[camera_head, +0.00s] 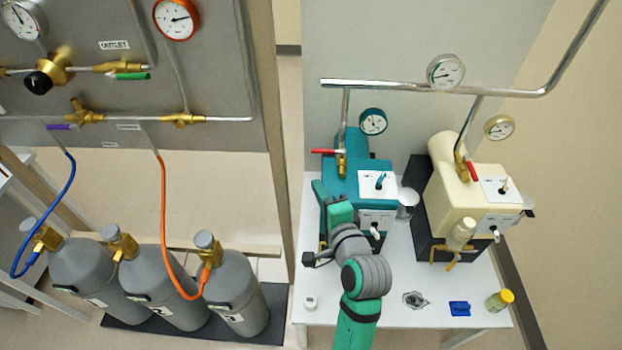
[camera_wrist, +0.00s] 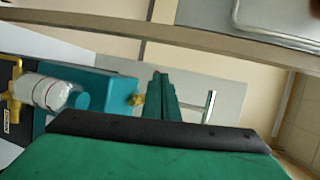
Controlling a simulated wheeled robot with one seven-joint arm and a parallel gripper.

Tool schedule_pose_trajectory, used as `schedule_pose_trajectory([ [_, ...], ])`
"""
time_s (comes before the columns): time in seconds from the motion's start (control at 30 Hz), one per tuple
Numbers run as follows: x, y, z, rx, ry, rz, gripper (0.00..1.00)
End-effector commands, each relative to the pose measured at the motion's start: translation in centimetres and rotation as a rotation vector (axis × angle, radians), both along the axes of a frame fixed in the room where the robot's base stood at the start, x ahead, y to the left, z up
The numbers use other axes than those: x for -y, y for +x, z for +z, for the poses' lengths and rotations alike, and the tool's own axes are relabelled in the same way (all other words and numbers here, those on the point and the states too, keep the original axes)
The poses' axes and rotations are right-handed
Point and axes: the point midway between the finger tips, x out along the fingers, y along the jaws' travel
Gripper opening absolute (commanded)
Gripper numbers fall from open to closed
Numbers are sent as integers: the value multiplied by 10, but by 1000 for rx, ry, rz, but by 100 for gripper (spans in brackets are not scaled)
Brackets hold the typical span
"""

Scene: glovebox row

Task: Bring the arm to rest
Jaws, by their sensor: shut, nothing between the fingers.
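My arm, green and grey, reaches up from the bottom of the head view over the white table (camera_head: 385,312). My gripper (camera_head: 319,188) is at the left front of the teal pump (camera_head: 352,181), partly hidden by my own wrist. In the wrist view my gripper (camera_wrist: 160,84) shows as narrow green fingers close together, shut and empty. The teal pump also shows in the wrist view (camera_wrist: 105,88), turned sideways beside the fingers. Whether the fingers touch it I cannot tell.
A cream pump (camera_head: 455,195) stands to the right. A white cap (camera_head: 310,302), a blue item (camera_head: 459,308) and a yellow-lidded jar (camera_head: 499,300) lie near the table's front. Grey cylinders (camera_head: 235,290) stand at left beneath a gauge panel (camera_head: 215,90). A bottle (camera_wrist: 45,92) shows in the wrist view.

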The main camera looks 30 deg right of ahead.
Motion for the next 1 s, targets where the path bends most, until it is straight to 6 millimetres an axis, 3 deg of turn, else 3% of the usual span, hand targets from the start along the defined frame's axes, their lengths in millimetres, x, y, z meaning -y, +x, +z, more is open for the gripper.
schedule_pose_trajectory([
  [0.23,-1,0,-1,0,-2,1,0],
  [0.37,-10,-2,-13,-18,-30,7,0],
  [0.67,-69,-28,-85,-127,-273,54,0],
  [1.0,-146,-86,-145,-236,-627,163,0],
])
